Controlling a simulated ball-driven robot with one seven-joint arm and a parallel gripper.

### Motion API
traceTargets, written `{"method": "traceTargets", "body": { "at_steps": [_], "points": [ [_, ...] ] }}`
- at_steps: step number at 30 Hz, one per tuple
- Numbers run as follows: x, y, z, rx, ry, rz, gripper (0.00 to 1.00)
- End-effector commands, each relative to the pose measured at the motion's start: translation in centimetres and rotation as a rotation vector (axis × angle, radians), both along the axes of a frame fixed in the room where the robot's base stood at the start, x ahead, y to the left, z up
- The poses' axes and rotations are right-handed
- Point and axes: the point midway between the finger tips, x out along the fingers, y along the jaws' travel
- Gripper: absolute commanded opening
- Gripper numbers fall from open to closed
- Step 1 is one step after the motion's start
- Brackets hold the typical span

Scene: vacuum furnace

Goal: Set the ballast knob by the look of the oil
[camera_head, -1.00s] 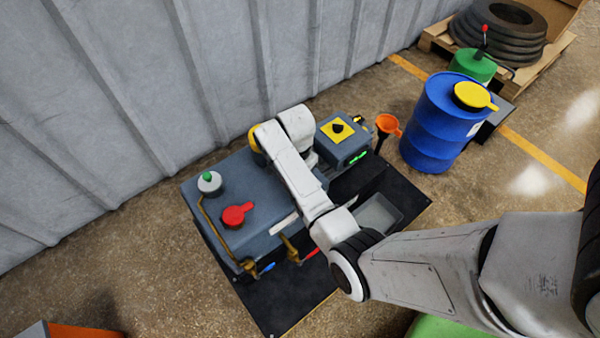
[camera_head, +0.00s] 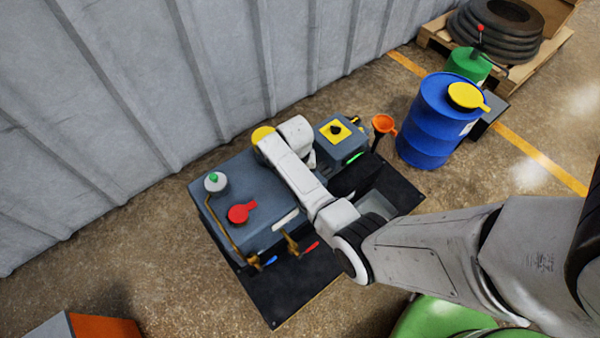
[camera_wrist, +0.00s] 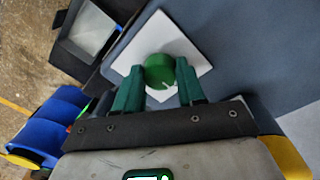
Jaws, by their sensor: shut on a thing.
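In the wrist view a round green knob (camera_wrist: 159,70) with a white mark on its near side sits on a white diamond-shaped plate (camera_wrist: 192,50). The plate is on a blue-grey surface. My gripper (camera_wrist: 160,78) has its green fingers on both sides of the knob, shut on it. In the head view the knob and gripper are hidden by my arm, which reaches over the blue-grey pump (camera_head: 255,185). The pump bears a red cap (camera_head: 240,213) and a white fitting with a green top (camera_head: 215,183). I cannot make out the oil.
A grey box (camera_head: 345,148) with a black knob on a yellow plate stands at the pump's far end. Beside it are an orange funnel (camera_head: 383,124) and a blue drum (camera_head: 432,125). A grey tray (camera_head: 385,192) lies at the pump's right. The corrugated wall (camera_head: 150,80) is close behind.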

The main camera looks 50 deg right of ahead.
Motion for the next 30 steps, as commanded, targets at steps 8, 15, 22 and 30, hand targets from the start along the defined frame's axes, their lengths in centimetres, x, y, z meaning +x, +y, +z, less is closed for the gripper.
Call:
{"method": "traceTargets", "body": {
  "at_steps": [8, 15, 22, 30],
  "points": [
    [-0.02, -0.07, 0.04, -0.001, 0.001, 0.047, 0.09],
    [-0.01, -0.06, 0.02, -0.002, 0.000, 0.050, 0.09],
    [0.01, -0.06, 0.03, -0.002, 0.000, 0.049, 0.50],
    [0.01, -0.02, 0.02, -0.001, -0.001, 0.048, 0.65]
  ]
}}
